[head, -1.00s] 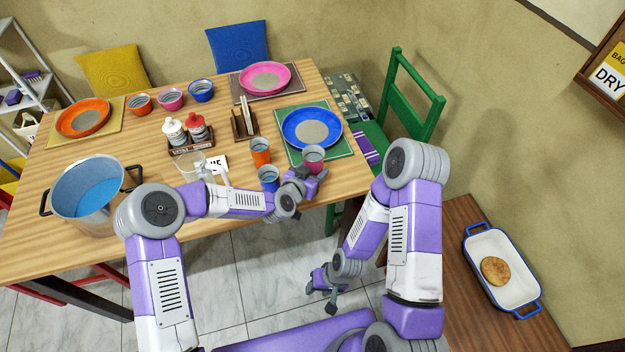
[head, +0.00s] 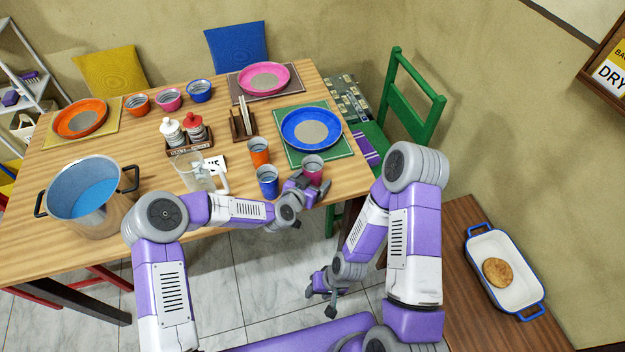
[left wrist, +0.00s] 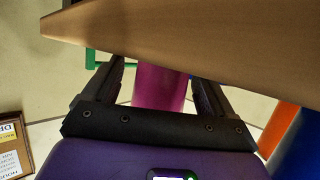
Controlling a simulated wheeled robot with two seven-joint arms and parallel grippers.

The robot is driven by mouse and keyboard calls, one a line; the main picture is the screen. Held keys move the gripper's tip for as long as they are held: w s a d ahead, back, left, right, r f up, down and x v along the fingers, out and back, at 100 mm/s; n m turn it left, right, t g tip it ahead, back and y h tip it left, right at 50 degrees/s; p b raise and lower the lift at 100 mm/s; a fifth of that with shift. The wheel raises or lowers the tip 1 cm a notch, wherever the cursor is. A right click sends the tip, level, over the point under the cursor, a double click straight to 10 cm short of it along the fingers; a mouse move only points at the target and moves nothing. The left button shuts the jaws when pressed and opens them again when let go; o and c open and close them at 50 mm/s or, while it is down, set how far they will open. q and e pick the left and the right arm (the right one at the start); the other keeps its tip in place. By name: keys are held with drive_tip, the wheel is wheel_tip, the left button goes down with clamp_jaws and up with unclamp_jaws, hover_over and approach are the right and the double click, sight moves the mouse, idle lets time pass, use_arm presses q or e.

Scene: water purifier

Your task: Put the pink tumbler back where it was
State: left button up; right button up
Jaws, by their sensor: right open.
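The pink tumbler (head: 313,172) stands upright near the front right edge of the table, below the blue plate. In the left wrist view the pink tumbler (left wrist: 158,88) shows between the two fingers of my left gripper (left wrist: 160,88). A gap shows on its left side, and the right finger is very close to it. My left gripper (head: 309,188) is open at the tumbler in the head view. Its contact with the tumbler cannot be told. My right gripper (head: 323,288) is open and empty, low over the floor beside the table.
A blue tumbler (head: 267,183) and an orange tumbler (head: 259,151) stand left of the pink one. A clear jug (head: 199,172) and a large pot (head: 92,200) are farther left. The blue plate (head: 311,129) lies behind. A green chair (head: 414,95) stands at the right.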

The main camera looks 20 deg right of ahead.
use_arm(q)
drive_tip(key=shift+r, duration=0.2)
drive_tip(key=shift+s+a+r+p, duration=0.2)
drive_tip(key=shift+a+p, duration=0.05)
drive_tip(key=shift+p, duration=0.1)
drive_tip(key=p+v, duration=0.2)
drive_tip(key=v, duration=0.9)
drive_tip(key=shift+s+a+f, duration=0.1)
drive_tip(key=shift+s+f, duration=0.05)
drive_tip(key=shift+s, duration=0.1)
